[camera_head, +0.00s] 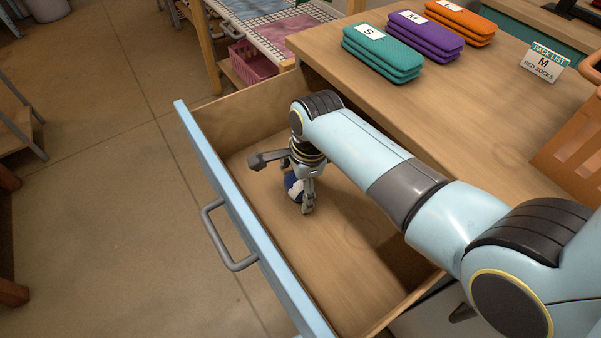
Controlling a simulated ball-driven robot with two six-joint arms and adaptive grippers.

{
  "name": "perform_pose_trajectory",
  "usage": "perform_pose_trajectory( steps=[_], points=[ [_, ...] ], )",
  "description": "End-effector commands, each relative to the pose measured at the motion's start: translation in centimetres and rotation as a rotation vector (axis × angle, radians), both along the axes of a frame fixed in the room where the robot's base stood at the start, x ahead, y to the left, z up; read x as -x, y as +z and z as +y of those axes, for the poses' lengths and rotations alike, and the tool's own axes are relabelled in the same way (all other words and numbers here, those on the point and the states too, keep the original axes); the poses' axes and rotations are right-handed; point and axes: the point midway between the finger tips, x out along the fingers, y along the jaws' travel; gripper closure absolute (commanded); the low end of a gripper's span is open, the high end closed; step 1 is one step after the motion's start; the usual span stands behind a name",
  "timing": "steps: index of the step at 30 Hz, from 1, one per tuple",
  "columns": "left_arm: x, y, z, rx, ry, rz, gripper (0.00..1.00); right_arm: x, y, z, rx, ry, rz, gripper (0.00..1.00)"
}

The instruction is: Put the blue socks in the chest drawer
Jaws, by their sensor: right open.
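The chest drawer (236,205) is pulled open, with a light blue front and a bare wooden floor. My right arm reaches in from the right over the drawer. My right gripper (284,186) is inside the drawer, pointing down, with its fingers spread open. The blue socks (292,184), blue with a white part, show between the fingers, low in the drawer. They are partly hidden by the gripper, and I cannot tell whether they touch the drawer floor or a finger. My left gripper is not in view.
Teal (381,55), purple (425,36) and orange (460,22) stacks lie on the wooden top. A pack list card (542,63) reads M, red socks. An orange basket (572,150) stands at right. A pink basket (252,62) is behind. The drawer floor around the gripper is clear.

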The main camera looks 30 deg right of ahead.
Motion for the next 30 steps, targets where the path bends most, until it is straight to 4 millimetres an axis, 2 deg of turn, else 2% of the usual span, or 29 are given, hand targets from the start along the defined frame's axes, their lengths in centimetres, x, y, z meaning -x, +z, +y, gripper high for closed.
perform_pose_trajectory(
  steps=[5,9,15,21,30],
  points=[
    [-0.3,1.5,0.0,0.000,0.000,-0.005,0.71,0.3,3.2,-0.2,0.000,0.000,-0.004,0.12],
    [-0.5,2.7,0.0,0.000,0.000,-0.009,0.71,0.8,6.5,-0.4,0.000,0.000,-0.005,0.12],
    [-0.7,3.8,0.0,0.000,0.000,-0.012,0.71,1.4,10.2,-0.7,0.000,0.000,-0.004,0.12],
    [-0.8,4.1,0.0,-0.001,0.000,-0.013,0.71,1.8,11.7,-0.8,0.000,0.000,0.000,0.12],
    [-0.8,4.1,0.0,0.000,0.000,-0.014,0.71,1.8,11.8,-0.8,0.000,0.000,0.000,0.12]
  ],
)
